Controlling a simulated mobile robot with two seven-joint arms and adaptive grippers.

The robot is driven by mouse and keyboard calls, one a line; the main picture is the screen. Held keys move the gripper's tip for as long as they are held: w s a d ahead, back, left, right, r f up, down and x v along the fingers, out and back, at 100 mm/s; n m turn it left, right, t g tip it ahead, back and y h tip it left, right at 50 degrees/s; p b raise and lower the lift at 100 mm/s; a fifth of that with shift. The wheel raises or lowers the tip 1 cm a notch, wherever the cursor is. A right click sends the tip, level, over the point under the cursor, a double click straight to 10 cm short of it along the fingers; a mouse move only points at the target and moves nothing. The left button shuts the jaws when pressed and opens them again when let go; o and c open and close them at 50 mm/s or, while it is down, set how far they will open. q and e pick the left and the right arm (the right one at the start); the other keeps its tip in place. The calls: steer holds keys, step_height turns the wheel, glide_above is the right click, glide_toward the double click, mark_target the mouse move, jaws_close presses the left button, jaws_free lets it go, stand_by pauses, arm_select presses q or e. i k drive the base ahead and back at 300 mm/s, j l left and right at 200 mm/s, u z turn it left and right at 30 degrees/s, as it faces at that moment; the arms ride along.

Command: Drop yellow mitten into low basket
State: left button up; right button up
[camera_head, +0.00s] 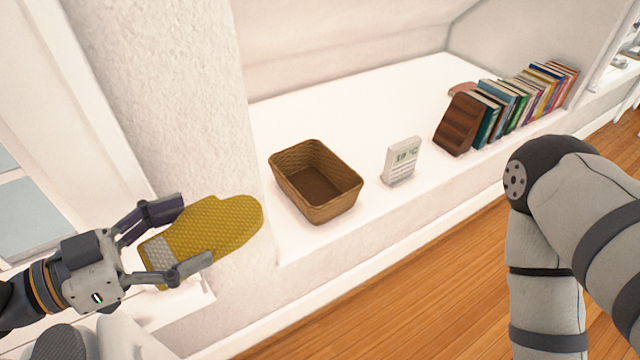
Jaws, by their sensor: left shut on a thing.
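The yellow mitten (221,224) has a quilted surface and a grey cuff. My left gripper (184,236) is shut on the mitten near its cuff and holds it out to the right, left of the basket. The low basket (318,205) is brown, woven and rectangular. It stands upright on the white ledge, and its visible inside is empty. The mitten's tip is close to the basket's left side in the picture, with a gap between them. My right arm shows at the right, but its gripper is out of view.
A white display reading a temperature (401,161) stands right of the basket. A brown wooden bookend (459,125) and a row of books (524,98) stand farther right. A rough white pillar (170,90) rises behind my left gripper. The ledge (345,100) behind the basket is clear.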

mark_target(312, 193)
steer(key=i+l+u, duration=0.25)
steer(key=l, duration=0.2)
steer(key=l+u, duration=0.25)
steer(key=l, duration=0.2)
steer(key=i+l+u, duration=0.1)
steer(key=l+u, duration=0.15)
steer(key=l, duration=0.3)
steer(key=i+l+u, duration=0.1)
steer(key=l+u, duration=0.2)
steer(key=l, duration=0.2)
steer(key=l+u, duration=0.3)
steer(key=l, duration=0.25)
steer(key=i+l+u, duration=0.35)
steer(key=l+u, duration=0.15)
steer(key=l, duration=0.15)
steer(key=i+l+u, duration=0.25)
steer(key=k+l, duration=0.05)
steer(key=k, duration=0.05)
